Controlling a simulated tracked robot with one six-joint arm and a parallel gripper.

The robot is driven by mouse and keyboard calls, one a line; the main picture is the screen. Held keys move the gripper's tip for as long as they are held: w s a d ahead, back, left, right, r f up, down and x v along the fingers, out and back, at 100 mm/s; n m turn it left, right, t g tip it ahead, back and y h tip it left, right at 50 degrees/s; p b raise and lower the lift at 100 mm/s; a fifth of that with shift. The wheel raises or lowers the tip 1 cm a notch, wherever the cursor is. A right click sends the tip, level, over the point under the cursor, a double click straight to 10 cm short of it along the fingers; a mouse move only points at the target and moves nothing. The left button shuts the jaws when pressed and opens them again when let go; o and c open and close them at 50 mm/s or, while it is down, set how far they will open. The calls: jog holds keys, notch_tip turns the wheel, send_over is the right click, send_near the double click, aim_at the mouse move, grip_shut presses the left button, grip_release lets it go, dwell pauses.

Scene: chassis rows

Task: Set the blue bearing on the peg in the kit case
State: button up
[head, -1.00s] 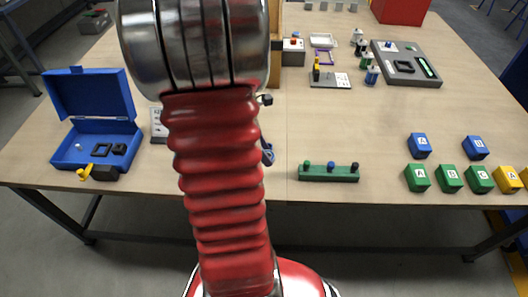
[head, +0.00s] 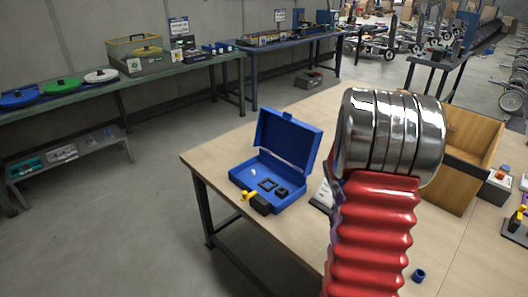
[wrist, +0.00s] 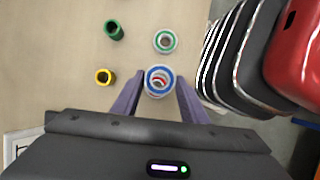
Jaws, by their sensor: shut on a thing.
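The blue bearing (wrist: 159,72), a pale ring with a blue band, sits between the two fingers of my gripper (wrist: 159,98) in the wrist view. The fingers are shut on it from both sides. The blue kit case (head: 312,146) stands with its lid up on the table in the head view. A small whitish upright piece (head: 253,174), perhaps the peg, shows in its left part, and a black square frame (head: 267,185) and a black block with a hole (head: 283,192) are beside it. In the head view my arm hides the gripper and the bearing.
In the wrist view a green-banded ring (wrist: 165,41), a green ring (wrist: 113,30) and a yellow ring (wrist: 105,77) stand nearby. A black and yellow item (head: 258,202) lies before the case.

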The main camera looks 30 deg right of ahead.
jog(key=shift+m, duration=0.4)
jog(key=w+a, duration=0.1)
jog(key=w, duration=0.2)
jog(key=w+a+f, duration=0.1)
jog(key=w+a, duration=0.3)
jog(key=w, duration=0.1)
jog(key=shift+w+a+f, duration=0.25)
jog(key=shift+w+f, duration=0.1)
jog(key=shift+f, duration=0.05)
jog(key=w+a+f, duration=0.2)
jog(key=w+a, duration=0.3)
jog(key=a, duration=0.5)
jog(key=w+a+f+m, duration=0.1)
jog(key=w+a+f, duration=0.1)
jog(key=w+a, duration=0.4)
jog(key=w+a+f+m+y, duration=0.1)
jog(key=w+a, duration=0.5)
jog(key=a, duration=0.8)
jog(key=shift+a+f, duration=0.3)
jog(key=shift+f, duration=0.45)
